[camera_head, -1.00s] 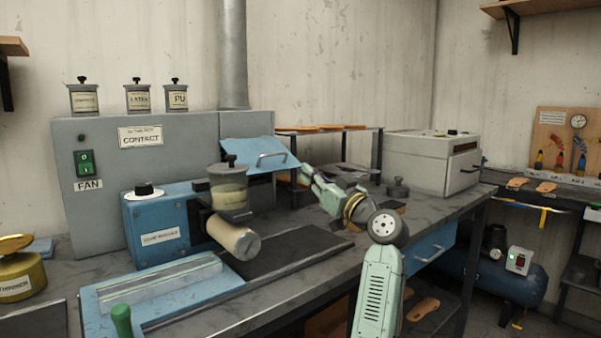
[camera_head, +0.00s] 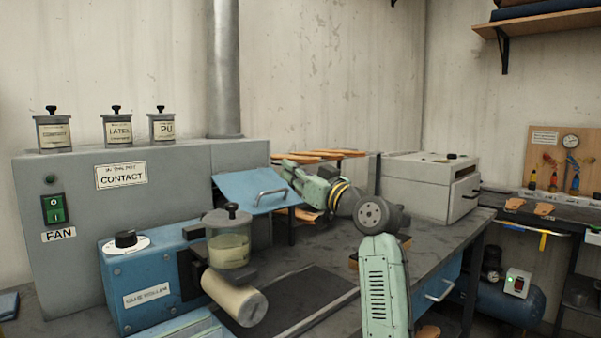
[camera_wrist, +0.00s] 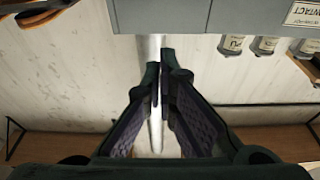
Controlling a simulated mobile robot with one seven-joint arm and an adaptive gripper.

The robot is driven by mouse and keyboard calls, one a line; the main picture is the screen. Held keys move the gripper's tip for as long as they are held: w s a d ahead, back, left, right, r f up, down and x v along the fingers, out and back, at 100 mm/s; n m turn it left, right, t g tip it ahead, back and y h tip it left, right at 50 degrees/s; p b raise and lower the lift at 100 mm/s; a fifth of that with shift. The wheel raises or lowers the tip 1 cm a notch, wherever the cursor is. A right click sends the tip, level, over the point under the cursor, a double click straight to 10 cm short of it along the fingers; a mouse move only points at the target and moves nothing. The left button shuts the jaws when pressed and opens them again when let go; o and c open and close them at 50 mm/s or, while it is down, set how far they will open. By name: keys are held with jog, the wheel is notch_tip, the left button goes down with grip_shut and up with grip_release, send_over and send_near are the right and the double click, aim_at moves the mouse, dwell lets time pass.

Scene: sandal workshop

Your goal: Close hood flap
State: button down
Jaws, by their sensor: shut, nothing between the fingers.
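The hood flap (camera_head: 240,187) is a blue panel with a metal bar handle (camera_head: 270,195). It slopes outward and down from the front of the grey hood (camera_head: 90,215), tilted and not flat against it. My gripper (camera_head: 287,169) is at the flap's upper right edge in the head view; I cannot tell whether it touches the flap. In the wrist view my gripper (camera_wrist: 160,75) shows its two fingers together at the tips, with nothing between them. The wrist picture is upside down, with the grey hood (camera_wrist: 180,15) at its top; the flap cannot be made out there.
A blue glue machine (camera_head: 150,285) with a clear pot (camera_head: 229,248) and pale roller (camera_head: 234,297) stands before the flap. Jars (camera_head: 117,130) sit on the hood. A shelf with soles (camera_head: 320,155) and a grey box oven (camera_head: 430,185) stand to the right.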

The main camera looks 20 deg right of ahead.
jog(key=w+f+p, duration=0.1)
jog(key=w+a+f+p, duration=0.1)
jog(key=w+f, duration=0.1)
jog(key=shift+w+a, duration=0.15)
jog(key=shift+w, duration=0.05)
jog(key=shift+f, duration=0.15)
dwell(0.3)
